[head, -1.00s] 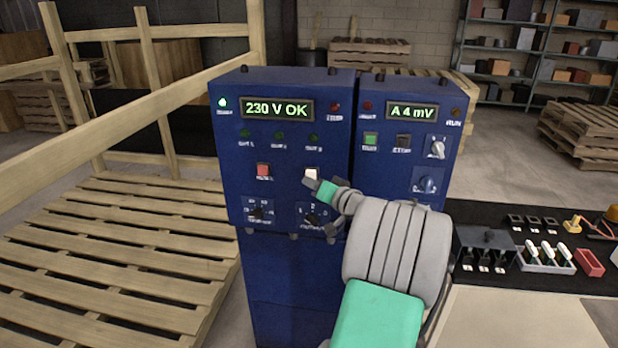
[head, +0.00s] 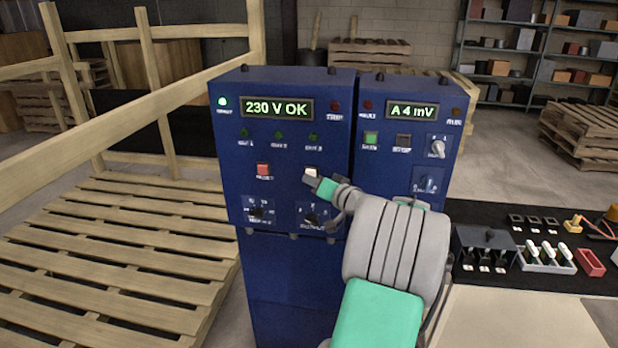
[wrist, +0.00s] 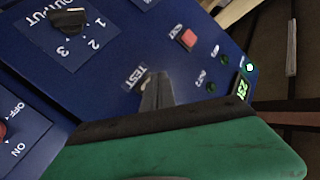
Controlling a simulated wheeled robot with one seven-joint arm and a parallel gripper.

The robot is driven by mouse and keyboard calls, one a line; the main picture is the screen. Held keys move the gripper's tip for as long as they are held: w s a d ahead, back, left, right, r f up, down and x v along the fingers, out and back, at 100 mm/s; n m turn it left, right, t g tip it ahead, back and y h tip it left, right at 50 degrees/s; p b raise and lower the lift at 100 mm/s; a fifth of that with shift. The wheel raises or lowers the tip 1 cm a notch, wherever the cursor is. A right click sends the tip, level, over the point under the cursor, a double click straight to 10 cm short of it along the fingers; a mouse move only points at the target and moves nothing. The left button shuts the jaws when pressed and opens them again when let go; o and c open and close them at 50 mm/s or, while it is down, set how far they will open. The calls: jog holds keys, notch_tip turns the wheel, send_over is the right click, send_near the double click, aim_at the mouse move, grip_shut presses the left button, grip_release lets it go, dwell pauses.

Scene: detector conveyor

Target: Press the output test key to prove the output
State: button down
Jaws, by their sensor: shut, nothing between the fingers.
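The output test key is a white square key (head: 311,172) on the blue left cabinet (head: 285,225), right of a red key (head: 263,170). My gripper (head: 309,180) is shut and empty, with its tip at the key's lower edge. In the wrist view my gripper (wrist: 158,82) covers most of the key beside the word TEST, so I cannot tell whether it is pressed in. The output selector (wrist: 69,20) shows there with positions 1, 2 and 3. The display (head: 277,108) reads 230 V OK. The three lamps below it look dark green.
The right cabinet (head: 405,150) has a display (head: 411,111) reading A 4 mV, a green key (head: 371,139) and rotary knobs. A dark bench (head: 510,218) with switches and a red tray (head: 591,263) stands at right. A wooden pallet (head: 120,240) lies at left.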

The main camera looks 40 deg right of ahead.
jog(key=shift+w+d, duration=0.3)
jog(key=shift+d, duration=0.1)
dwell(0.7)
jog(key=shift+s+a+b, duration=0.55)
jog(key=shift+a, duration=0.2)
jog(key=s+a, duration=0.1)
jog(key=a, duration=0.1)
jog(key=s+a+b, duration=0.1)
jog(key=s+a, duration=0.1)
jog(key=shift+b, duration=0.3)
jog(key=shift+f, duration=0.1)
dwell(0.6)
